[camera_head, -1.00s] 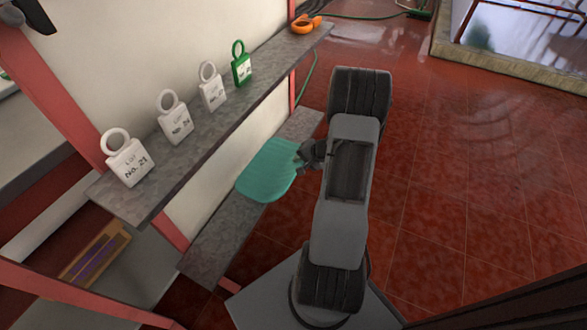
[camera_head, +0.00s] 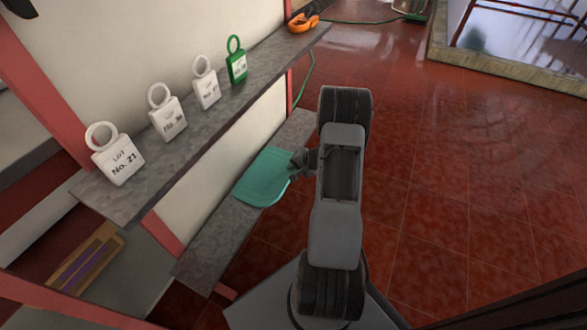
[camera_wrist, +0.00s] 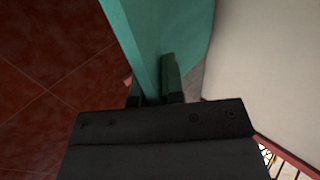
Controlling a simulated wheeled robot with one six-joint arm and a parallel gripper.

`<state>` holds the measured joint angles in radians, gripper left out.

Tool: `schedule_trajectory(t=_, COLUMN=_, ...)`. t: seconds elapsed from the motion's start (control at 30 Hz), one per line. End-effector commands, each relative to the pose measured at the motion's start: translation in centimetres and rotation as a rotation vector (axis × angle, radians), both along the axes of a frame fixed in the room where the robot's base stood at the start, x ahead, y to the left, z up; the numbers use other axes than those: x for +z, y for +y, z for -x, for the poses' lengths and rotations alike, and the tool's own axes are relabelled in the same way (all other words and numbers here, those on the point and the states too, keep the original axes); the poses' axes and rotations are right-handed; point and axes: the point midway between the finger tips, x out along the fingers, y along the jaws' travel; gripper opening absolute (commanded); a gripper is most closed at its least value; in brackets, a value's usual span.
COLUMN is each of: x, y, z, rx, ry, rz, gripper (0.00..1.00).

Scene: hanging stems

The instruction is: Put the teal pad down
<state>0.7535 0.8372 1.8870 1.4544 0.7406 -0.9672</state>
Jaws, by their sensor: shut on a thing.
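The teal pad (camera_head: 265,178) is a thin flat sheet with rounded corners. In the head view it is at or just above the lower grey shelf (camera_head: 215,250); I cannot tell whether it touches. My gripper (camera_head: 301,161) is shut on the pad's right edge. In the wrist view the pad (camera_wrist: 178,30) runs up from between my fingers (camera_wrist: 154,85), and one finger lies against its face. The shelf under the pad is partly hidden.
The upper shelf (camera_head: 150,165) holds several white lock-shaped tags (camera_head: 117,160), a green one (camera_head: 237,66) and an orange item (camera_head: 303,23). It overhangs left of the pad. A wooden box (camera_head: 85,262) sits lower left. Red tiled floor (camera_head: 450,150) is open on the right.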

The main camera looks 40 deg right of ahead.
Motion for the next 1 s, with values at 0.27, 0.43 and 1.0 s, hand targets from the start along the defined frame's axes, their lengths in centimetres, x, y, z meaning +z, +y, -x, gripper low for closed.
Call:
schedule_trajectory(t=0.27, x=-0.3, y=0.0, z=0.0, rx=0.001, ry=0.0, rz=0.001, gripper=0.1)
schedule_trajectory(t=0.43, x=-0.2, y=0.0, z=0.0, rx=0.0, ry=0.0, rz=0.0, gripper=0.26)
schedule_trajectory(t=1.0, x=1.9, y=-0.8, z=1.4, rx=-0.004, ry=0.0, rz=0.001, gripper=0.35)
